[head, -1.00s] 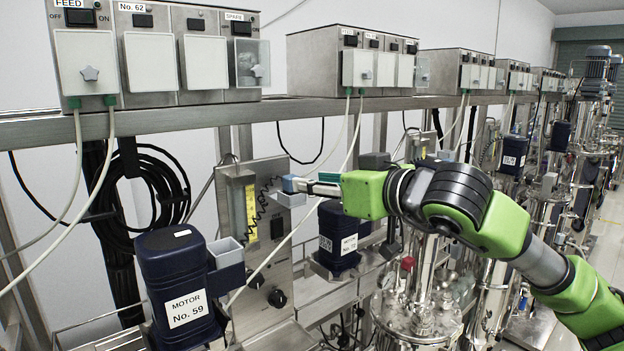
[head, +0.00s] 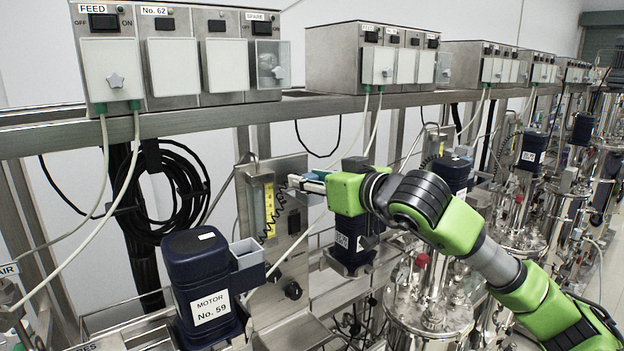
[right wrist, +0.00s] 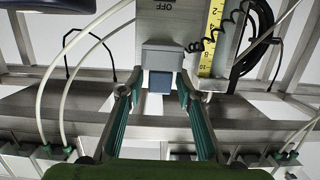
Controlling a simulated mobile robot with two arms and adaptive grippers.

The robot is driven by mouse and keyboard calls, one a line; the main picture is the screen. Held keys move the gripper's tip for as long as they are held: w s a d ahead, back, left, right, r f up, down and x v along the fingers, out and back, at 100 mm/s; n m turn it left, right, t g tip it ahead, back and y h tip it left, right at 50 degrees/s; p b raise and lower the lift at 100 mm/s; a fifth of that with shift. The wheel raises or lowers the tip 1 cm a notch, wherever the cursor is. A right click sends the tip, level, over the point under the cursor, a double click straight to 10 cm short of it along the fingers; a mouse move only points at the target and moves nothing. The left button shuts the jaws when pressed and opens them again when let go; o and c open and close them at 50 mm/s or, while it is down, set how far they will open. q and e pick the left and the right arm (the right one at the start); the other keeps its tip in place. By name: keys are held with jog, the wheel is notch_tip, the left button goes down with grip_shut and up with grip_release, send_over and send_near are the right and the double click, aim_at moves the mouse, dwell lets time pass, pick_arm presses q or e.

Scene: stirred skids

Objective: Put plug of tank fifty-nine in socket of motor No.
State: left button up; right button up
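The blue plug (right wrist: 160,82) sits in a grey holder (right wrist: 163,57) on the steel panel in the right wrist view, which shows the place upside down. A black coiled cord (head: 270,222) runs up the panel towards it in the head view; the plug itself is hidden there behind my gripper. My right gripper (right wrist: 155,92) is open, with its green-padded fingers on either side of the plug and a gap showing. It also shows at the panel in the head view (head: 296,183). My left gripper is out of view.
A steel shelf rail (head: 45,137) with switch boxes (head: 180,60) runs above the panel. White cables (head: 105,215) hang from it, one passing near my gripper. A second dark blue motor (head: 350,242) stands behind my right gripper. Steel vessels (head: 430,300) stand at right.

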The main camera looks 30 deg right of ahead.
grip_shut()
jog(key=shift+r, duration=0.15)
jog(key=shift+r+p, duration=0.3)
jog(key=shift+r, duration=0.1)
jog(key=shift+r+p, duration=1)
jog(key=shift+r, duration=0.35)
jog(key=shift+f, duration=0.1)
